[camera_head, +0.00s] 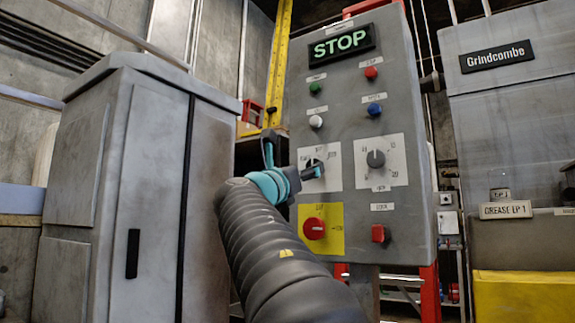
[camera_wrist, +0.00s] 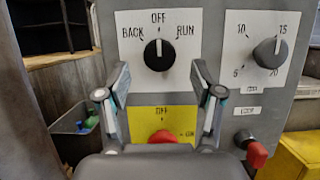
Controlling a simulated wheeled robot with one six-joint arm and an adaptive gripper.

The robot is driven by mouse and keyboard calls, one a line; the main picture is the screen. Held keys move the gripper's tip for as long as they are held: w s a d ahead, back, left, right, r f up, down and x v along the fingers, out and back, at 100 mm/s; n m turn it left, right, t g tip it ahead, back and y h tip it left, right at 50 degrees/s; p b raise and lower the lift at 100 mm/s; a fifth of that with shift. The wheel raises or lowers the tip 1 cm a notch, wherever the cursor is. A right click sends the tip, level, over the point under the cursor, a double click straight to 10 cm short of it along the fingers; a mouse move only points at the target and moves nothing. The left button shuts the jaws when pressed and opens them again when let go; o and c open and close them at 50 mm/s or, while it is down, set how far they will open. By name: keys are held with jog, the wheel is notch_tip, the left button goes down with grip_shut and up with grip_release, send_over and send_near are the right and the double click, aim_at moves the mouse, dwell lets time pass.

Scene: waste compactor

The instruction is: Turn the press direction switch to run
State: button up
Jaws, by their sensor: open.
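The press direction switch (camera_wrist: 159,55) is a black round knob on a white plate marked BACK, OFF and RUN in the wrist view. Its white pointer line points up at OFF. In the head view the switch (camera_head: 313,163) is partly hidden by my gripper (camera_head: 291,157). My gripper (camera_wrist: 161,74) is open and empty, with one finger to the lower left of the knob and one to the lower right. The fingers appear apart from the knob.
The grey panel (camera_head: 365,225) carries a lit STOP sign (camera_head: 341,44), a numbered dial (camera_head: 376,158), coloured buttons, a red knob on a yellow plate (camera_head: 334,243) below the switch, and a red switch (camera_head: 379,233). A grey cabinet (camera_head: 145,180) stands left of my arm.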

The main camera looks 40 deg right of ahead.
jog(key=p+x, duration=0.1)
jog(key=x, duration=0.3)
jog(key=shift+w+d+r, duration=0.1)
jog(key=shift+w+d, duration=0.05)
jog(key=shift+d, duration=0.2)
